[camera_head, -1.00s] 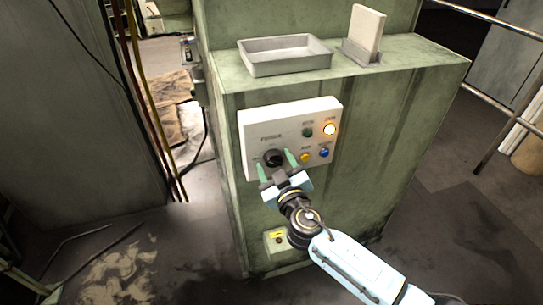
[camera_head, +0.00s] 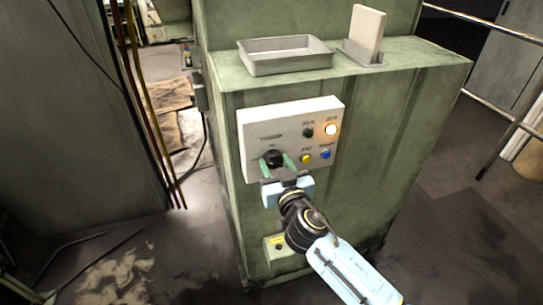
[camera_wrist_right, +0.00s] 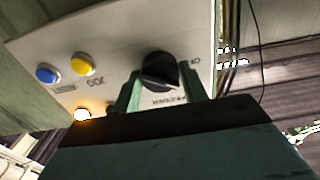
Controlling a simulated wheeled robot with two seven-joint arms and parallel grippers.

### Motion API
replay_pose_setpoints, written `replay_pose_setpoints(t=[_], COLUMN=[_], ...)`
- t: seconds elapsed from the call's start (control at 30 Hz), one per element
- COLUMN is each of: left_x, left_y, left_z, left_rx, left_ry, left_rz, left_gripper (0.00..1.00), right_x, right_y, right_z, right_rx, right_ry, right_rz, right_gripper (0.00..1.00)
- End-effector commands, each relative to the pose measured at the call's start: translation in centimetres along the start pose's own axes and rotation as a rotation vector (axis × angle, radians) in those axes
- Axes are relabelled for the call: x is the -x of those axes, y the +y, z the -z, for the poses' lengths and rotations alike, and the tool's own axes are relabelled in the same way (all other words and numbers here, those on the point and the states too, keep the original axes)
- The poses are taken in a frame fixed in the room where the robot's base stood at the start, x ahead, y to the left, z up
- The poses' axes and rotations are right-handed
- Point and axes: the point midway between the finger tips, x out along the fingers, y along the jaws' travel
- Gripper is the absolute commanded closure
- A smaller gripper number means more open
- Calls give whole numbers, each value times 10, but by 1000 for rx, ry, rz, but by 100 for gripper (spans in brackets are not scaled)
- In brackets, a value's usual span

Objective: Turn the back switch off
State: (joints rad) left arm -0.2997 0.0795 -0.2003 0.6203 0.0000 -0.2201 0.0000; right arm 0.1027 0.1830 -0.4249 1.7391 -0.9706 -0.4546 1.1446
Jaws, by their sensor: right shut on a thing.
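The white control panel (camera_head: 250,118) sits on the front of the green machine. A black rotary switch knob (camera_head: 273,157) is at its lower left; it also shows in the right wrist view (camera_wrist_right: 160,72). My right gripper (camera_head: 277,167) is at the panel, with its green fingers shut on the two sides of the knob. The fingers partly hide the knob. In the right wrist view the right gripper (camera_wrist_right: 163,92) reaches up to the knob from below. My left gripper is not in view.
An orange-white lamp (camera_head: 331,129) glows on the panel, near a dark green button (camera_head: 308,133), a yellow button (camera_head: 306,159) and a blue button (camera_head: 325,154). A grey tray (camera_head: 287,68) stands on the machine's ledge.

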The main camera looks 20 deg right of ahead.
Motion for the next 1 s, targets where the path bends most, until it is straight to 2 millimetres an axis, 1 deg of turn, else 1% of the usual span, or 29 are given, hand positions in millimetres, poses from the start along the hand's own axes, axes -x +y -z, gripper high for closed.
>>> replay_pose_setpoints(t=[0.03,0.1,0.17,0.23,0.4,0.57,0.8,1.0], left_x=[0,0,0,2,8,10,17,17], left_y=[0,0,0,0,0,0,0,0], left_z=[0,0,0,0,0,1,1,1], left_rx=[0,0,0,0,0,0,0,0], left_ry=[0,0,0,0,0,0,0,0], left_rz=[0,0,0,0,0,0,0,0], left_gripper=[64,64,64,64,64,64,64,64], right_x=[0,0,0,0,0,0,0,0], right_y=[0,0,0,0,0,0,0,0], right_z=[0,0,0,0,0,0,0,-1], right_rx=[1,1,8,56,264,368,638,672], right_ry=[-1,-1,-1,-1,-2,-2,-2,-1], right_rz=[0,0,0,0,0,0,0,0], right_gripper=[85,94,94,94,94,94,94,94])
